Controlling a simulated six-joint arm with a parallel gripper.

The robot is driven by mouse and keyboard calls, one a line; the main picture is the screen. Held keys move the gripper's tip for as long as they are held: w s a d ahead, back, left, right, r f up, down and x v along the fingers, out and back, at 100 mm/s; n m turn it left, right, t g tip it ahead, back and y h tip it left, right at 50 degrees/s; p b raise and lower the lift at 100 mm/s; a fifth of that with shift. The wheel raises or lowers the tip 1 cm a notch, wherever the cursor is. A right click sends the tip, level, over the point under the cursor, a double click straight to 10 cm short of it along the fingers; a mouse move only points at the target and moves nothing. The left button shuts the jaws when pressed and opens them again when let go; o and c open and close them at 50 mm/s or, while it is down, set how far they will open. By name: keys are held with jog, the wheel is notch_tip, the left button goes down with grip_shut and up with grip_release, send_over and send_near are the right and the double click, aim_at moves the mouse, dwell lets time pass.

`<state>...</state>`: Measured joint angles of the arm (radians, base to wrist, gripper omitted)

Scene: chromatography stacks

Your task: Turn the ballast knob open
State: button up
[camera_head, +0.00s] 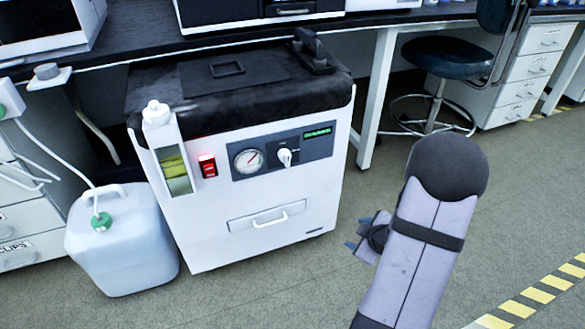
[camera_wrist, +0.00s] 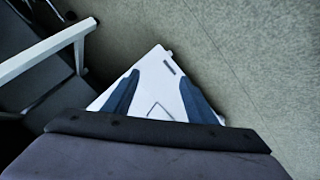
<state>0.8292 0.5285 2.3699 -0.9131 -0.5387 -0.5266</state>
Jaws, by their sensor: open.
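The white ballast knob (camera_head: 285,157) is on the dark control panel (camera_head: 308,148) of a white pump cabinet (camera_head: 262,190), right of a round gauge (camera_head: 249,161) and below a green display. Its lever looks roughly upright. My gripper (camera_head: 354,246) is open and empty, to the right of and lower than the knob, apart from the cabinet; my arm partly hides it. In the wrist view, the two blue fingers of my gripper (camera_wrist: 160,78) stand apart with a white surface behind them. I cannot make out the knob there.
A lit red switch (camera_head: 208,166) and an oil sight bottle (camera_head: 174,165) are left of the gauge. A drawer handle (camera_head: 270,219) sticks out below the panel. A jerrycan (camera_head: 122,245) stands at left, a stool (camera_head: 446,60) behind right. The floor in front is clear.

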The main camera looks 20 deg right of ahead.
jog(key=w+a+r+n+t+y, duration=0.45)
jog(key=w+a+r+n, duration=0.3)
jog(key=r, duration=0.25)
jog(key=n+t+y, duration=0.4)
jog(key=n, duration=0.3)
send_near(286, 158)
jog(key=w+f, duration=0.1)
jog(key=shift+w+f+n, duration=0.2)
jog(key=shift+f+n, duration=0.05)
jog(key=shift+w, duration=0.1)
jog(key=b+x, duration=0.2)
jog(key=x, duration=0.5)
jog(key=shift+w+d, duration=0.1)
jog(key=shift+h, duration=0.25)
jog(key=c, duration=1.1)
